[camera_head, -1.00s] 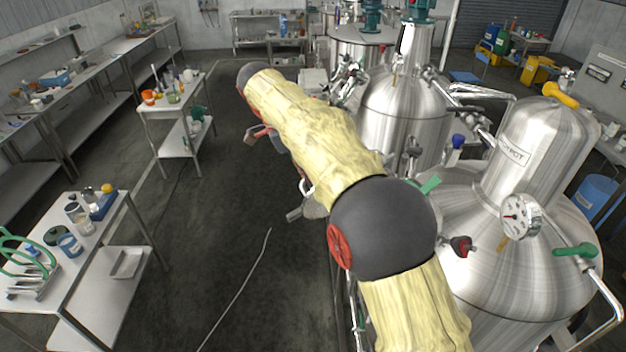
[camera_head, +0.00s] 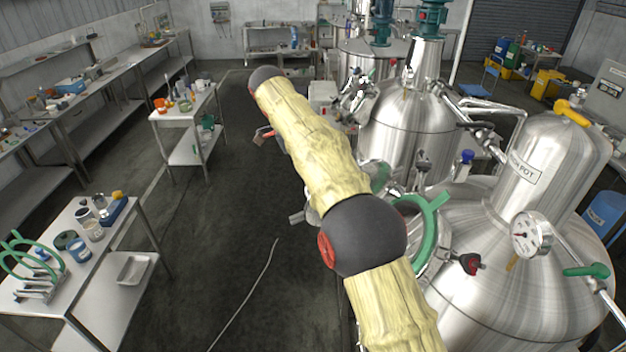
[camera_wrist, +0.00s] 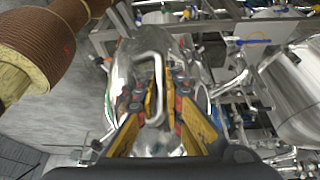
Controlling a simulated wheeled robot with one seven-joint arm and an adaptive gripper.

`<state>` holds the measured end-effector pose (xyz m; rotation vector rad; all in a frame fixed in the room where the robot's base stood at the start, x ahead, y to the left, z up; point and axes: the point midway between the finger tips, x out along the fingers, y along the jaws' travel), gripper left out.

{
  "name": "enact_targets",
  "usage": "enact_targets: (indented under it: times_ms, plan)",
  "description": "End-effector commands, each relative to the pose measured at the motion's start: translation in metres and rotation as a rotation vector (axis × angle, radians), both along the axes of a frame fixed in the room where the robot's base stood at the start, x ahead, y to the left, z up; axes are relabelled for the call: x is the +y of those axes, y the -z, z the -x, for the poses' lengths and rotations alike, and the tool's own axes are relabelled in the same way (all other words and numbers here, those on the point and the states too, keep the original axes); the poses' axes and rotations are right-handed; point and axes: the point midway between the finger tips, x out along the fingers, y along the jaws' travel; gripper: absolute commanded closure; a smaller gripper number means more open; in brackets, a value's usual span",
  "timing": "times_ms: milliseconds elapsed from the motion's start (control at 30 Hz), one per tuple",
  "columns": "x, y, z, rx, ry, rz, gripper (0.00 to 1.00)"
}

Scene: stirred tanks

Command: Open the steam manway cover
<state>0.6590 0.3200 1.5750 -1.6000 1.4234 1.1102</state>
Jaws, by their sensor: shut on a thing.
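In the wrist view, my gripper (camera_wrist: 161,102), with yellow finger linkages, is shut on a bent metal handle (camera_wrist: 153,62). The handle stands on a shiny rounded metal cover (camera_wrist: 125,75), which has a trace of green along its left edge. In the head view, my arm hides the gripper and the handle. A green ring with a stub (camera_head: 428,232) shows right of my arm's dark joint, at the near steel tank (camera_head: 480,310). The ring is partly hidden by my arm. I cannot tell how far the cover stands from its seat.
The near tank carries a pot (camera_head: 550,165), a dial gauge (camera_head: 530,234), a red-knobbed valve (camera_head: 468,263) and a green lever (camera_head: 587,271). Another steel tank (camera_head: 405,145) stands behind. Benches line the left. The dark floor (camera_head: 225,215) between is mostly clear, with a thin cable.

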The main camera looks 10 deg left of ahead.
Motion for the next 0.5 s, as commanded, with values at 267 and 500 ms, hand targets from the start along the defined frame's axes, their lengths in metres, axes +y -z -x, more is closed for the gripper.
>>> enact_targets:
  times_ms: [267, 500]
  plan:
    - [-0.0019, 0.0030, -0.0010, 0.002, 0.001, 0.004, 0.82]
    - [-0.0010, 0.0018, -0.0006, 0.002, 0.001, 0.002, 0.71]
